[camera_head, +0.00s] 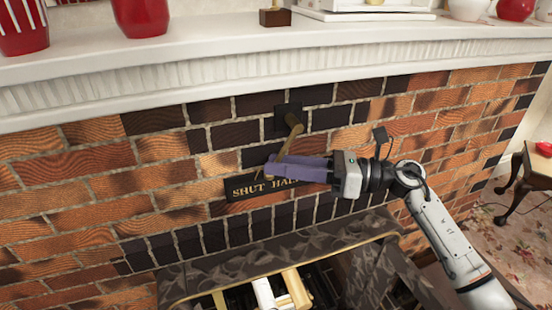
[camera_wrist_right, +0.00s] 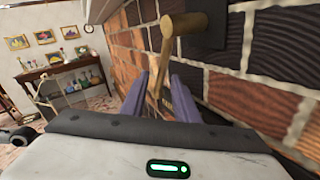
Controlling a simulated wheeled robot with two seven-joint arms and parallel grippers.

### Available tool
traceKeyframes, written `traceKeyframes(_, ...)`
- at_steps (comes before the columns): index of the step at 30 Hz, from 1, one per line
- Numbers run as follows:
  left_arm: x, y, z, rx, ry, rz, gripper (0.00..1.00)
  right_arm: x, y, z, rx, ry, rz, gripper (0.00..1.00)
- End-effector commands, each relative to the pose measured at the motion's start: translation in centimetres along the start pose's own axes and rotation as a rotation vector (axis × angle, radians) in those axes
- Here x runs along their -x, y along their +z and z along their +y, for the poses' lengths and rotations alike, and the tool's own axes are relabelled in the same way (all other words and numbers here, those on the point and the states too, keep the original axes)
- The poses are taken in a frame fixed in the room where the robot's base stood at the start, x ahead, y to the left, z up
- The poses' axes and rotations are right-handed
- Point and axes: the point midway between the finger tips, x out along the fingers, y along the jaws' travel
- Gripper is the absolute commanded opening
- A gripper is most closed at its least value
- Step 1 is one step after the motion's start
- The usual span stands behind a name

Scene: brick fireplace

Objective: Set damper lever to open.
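The brass damper lever (camera_head: 289,140) hangs from a dark square mount (camera_head: 287,118) on the brick wall. It slants down and to the left, above the dark sign (camera_head: 243,188), where "SHUT" and part of "HALF" can be read. The rest of the sign is hidden behind my right gripper (camera_head: 272,168). In the right wrist view, the lever (camera_wrist_right: 164,52) runs down between the two purple fingers of my right gripper (camera_wrist_right: 160,92). The fingers are apart, one on each side of the rod; I cannot tell whether either touches it.
A white mantel (camera_head: 200,80) juts out above the lever, with red vases (camera_head: 141,15) and other items on it. The dark fireplace surround (camera_head: 200,272) lies below. A small wooden table (camera_head: 535,172) stands at the right.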

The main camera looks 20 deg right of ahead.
Motion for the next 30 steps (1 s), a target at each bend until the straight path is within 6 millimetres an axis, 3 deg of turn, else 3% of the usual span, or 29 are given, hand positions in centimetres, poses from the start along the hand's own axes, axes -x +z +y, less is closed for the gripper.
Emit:
traceKeyframes(4,0.2,-0.1,-0.1,0.001,-0.001,-0.001,0.31,-1.2,0.1,0.0,0.000,0.000,-0.001,0.28)
traceKeyframes(13,0.2,-0.1,-0.1,0.002,-0.002,0.000,0.31,-1.5,0.0,0.0,-0.001,0.000,-0.001,0.28)
traceKeyframes(18,0.2,-0.1,-0.1,0.002,-0.002,0.000,0.31,-1.4,0.0,0.0,-0.001,0.000,-0.001,0.01)
traceKeyframes(30,0.1,-0.1,-0.1,0.001,-0.002,0.000,0.31,-1.9,0.0,0.0,0.008,0.005,0.015,0.00)
